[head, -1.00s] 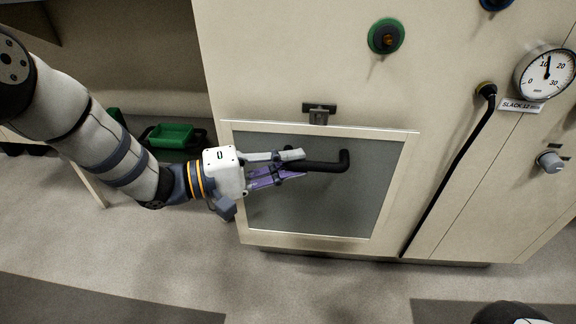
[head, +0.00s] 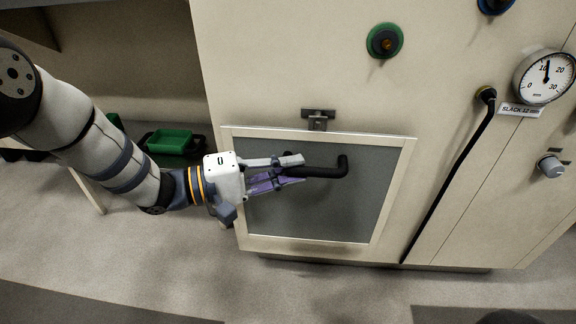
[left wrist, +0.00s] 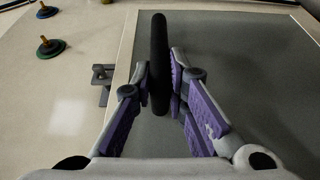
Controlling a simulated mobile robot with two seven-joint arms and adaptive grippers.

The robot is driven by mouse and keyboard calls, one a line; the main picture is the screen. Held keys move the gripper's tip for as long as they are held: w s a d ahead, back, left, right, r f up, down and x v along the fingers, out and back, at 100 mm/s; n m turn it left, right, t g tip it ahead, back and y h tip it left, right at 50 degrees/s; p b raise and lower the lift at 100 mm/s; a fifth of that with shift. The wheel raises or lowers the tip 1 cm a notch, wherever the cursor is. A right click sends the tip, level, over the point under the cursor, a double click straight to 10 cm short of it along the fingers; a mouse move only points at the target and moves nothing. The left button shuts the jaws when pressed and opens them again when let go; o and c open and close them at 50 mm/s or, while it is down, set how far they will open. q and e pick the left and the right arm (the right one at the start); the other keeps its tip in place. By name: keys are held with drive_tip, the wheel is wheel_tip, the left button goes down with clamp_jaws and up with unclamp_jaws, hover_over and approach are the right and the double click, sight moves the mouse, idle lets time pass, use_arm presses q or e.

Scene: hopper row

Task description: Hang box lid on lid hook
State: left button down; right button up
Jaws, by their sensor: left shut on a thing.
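The box lid (head: 280,212) is a grey panel in a pale frame, upright at the front of the cream cabinet. It has a black bar handle (head: 333,169), which also shows in the left wrist view (left wrist: 159,60). My left gripper (head: 300,170) is shut on the handle's left part, with its purple-padded fingers on both sides of it. The lid hook (head: 318,118), a small dark metal bracket, is on the cabinet just above the lid's top edge. I cannot tell whether the lid rests on it. My right gripper is out of view.
A black hose (head: 450,172) runs down the cabinet right of the lid. A round gauge (head: 545,77) and a grey knob (head: 551,167) are farther right. A green knob (head: 384,41) sits above the lid. A green bin (head: 170,141) stands behind my left arm.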

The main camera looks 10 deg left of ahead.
use_arm(q)
drive_tip(key=shift+r, duration=0.15)
drive_tip(key=c, duration=1.5)
unclamp_jaws()
drive_tip(key=v, duration=1.2)
drive_tip(key=shift+s, duration=0.1)
drive_tip(key=shift+d, duration=0.1)
